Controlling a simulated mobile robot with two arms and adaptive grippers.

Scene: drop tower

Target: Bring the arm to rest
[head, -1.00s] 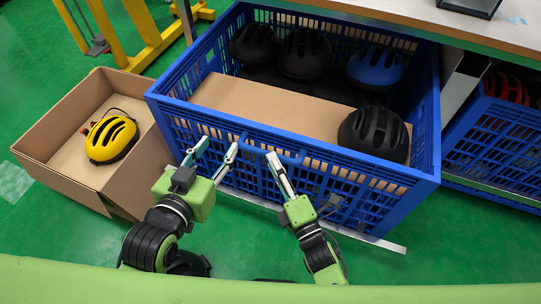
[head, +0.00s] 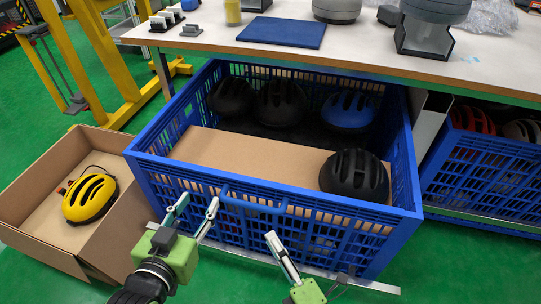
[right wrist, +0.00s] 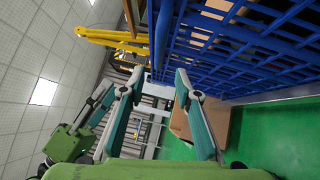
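My left gripper (head: 190,215) is in front of the blue crate (head: 270,228), its two fingers spread apart with nothing between them. My right gripper (head: 280,258) is to its right, just in front of the same crate wall; in the head view its fingers overlap. The right wrist view shows the right gripper's fingers (right wrist: 155,95) spread apart and empty, with the crate's lattice wall (right wrist: 250,50) close by at upper right. Whether either gripper touches the crate cannot be told.
The crate holds several helmets, including a blue one (head: 348,110) and a black one (head: 354,175) by a cardboard divider (head: 240,160). A cardboard box (head: 40,235) with a yellow helmet (head: 90,198) stands left. A worktable (head: 370,50) is behind. Green floor (head: 455,260) lies open at lower right.

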